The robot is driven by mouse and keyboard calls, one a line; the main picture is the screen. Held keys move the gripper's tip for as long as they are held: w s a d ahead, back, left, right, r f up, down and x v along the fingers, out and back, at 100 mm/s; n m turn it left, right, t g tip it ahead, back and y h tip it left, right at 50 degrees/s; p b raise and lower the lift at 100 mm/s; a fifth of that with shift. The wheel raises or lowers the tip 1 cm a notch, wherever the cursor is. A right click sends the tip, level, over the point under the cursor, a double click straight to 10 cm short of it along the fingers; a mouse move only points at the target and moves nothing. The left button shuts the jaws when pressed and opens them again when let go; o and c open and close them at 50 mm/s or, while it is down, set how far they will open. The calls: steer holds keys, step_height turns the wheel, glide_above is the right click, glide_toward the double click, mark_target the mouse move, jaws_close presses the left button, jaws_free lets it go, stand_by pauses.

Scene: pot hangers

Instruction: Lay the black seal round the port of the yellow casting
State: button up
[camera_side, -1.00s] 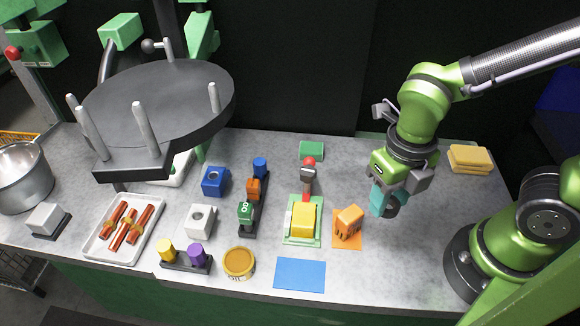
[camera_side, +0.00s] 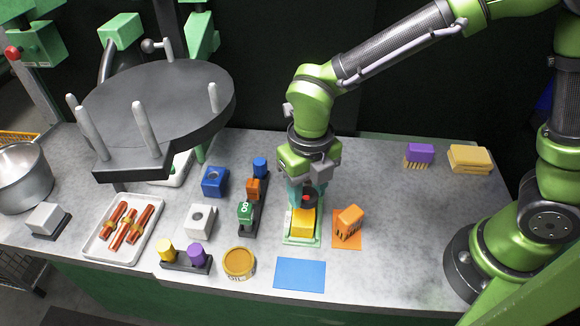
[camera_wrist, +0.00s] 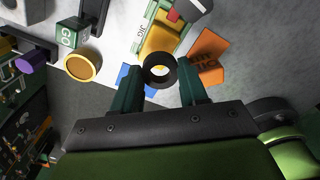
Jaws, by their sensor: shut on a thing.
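The black seal (camera_wrist: 147,70) is a thick ring held between the fingertips of my gripper (camera_wrist: 161,80) in the wrist view. I cannot tell whether the seal touches the casting. The casting's port is not clearly visible.
An orange block (camera_side: 350,216) on an orange mat stands close right of the jig. A clamp with a grey and red handle (camera_wrist: 176,14) is beside the casting. A rack of coloured blocks (camera_side: 246,215) stands left. A blue mat (camera_side: 300,274) lies in front.

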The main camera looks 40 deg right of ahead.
mark_target(304, 201)
steer(key=shift+w+a+f, duration=0.1)
steer(key=shift+w+f, duration=0.05)
steer(key=shift+f, duration=1.65)
steer(key=shift+f, duration=0.55)
steer(key=o, duration=1)
steer(key=shift+r, duration=0.1)
